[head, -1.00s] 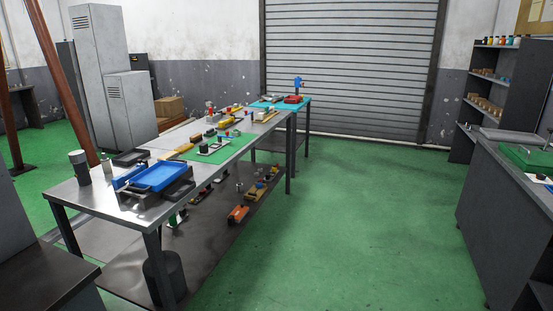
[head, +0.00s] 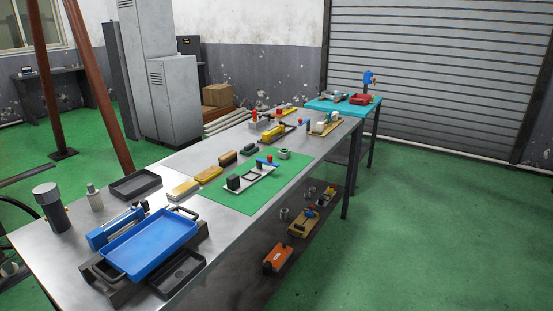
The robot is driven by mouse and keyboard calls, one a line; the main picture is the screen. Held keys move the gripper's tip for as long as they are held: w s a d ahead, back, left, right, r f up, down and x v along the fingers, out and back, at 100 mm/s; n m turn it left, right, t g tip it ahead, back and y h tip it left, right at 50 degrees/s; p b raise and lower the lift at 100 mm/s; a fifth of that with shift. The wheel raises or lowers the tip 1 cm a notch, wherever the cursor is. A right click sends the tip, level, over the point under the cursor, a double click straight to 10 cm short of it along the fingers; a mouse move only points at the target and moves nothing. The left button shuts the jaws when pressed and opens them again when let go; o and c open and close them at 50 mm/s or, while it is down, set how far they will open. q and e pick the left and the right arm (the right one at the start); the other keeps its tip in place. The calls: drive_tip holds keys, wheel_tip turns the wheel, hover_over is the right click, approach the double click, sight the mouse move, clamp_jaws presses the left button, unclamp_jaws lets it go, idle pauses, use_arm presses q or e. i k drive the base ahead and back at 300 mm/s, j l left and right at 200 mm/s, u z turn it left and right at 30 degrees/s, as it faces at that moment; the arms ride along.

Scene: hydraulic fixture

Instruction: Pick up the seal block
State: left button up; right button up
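Neither of my grippers shows in the head view. I cannot tell for certain which part is the seal block. On a green mat (head: 242,206) on the long metal table lies a pale plate (head: 250,178) with a square opening. A black block (head: 233,182) stands at its near end and a smaller dark upright piece (head: 259,167) at its far end. A green ring-shaped part (head: 284,153) and a blue-handled piece (head: 266,161) lie beyond the plate. Brown, yellow and dark green blocks (head: 228,158) lie along the mat's left side.
A blue tray (head: 150,245) sits on a dark rack at the table's near end, by dark trays (head: 136,185) and a grey cylinder (head: 51,206). A turquoise-topped table (head: 344,106) stands at the far end. Open green floor (head: 420,220) lies right of the table.

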sight(283, 153)
drive_tip(key=i+l+z, duration=0.3)
drive_tip(key=i, duration=0.15)
drive_tip(key=i+z, duration=0.3)
drive_tip(key=i, duration=0.1)
